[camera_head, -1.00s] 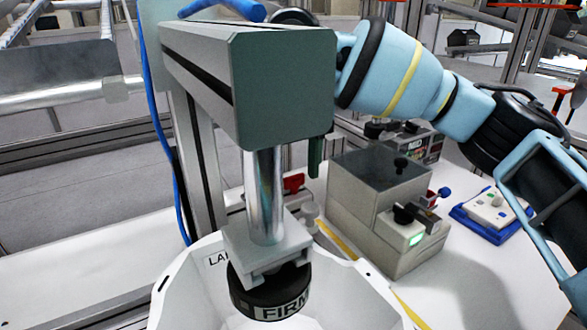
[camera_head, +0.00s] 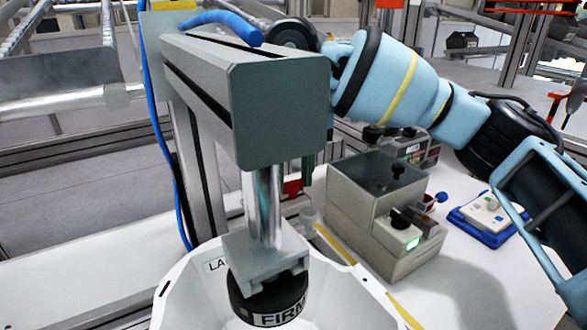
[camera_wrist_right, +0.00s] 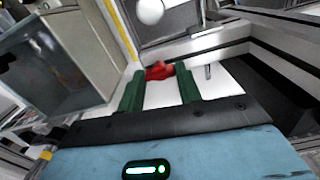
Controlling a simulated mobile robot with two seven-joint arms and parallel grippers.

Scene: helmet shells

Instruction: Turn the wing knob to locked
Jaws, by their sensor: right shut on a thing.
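The red wing knob (camera_head: 292,188) sits low behind the press column in the head view, mostly hidden by the column and a green finger. In the right wrist view the red knob (camera_wrist_right: 159,71) lies between the tips of my two green fingers. My right gripper (camera_wrist_right: 160,80) is shut on it, the fingers standing apart by the knob's width. In the head view that gripper (camera_head: 307,172) reaches down behind the press head. Any locked marking and the knob's exact angle cannot be made out. My left gripper is not in view.
The grey-green press head (camera_head: 280,110) and its metal column (camera_head: 263,205) stand in front. A black stamp marked "FIRM" (camera_head: 268,300) hangs over a white shell (camera_head: 200,290). A grey box (camera_head: 370,225) with black knobs and a blue-edged control pad (camera_head: 488,218) stand to the right.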

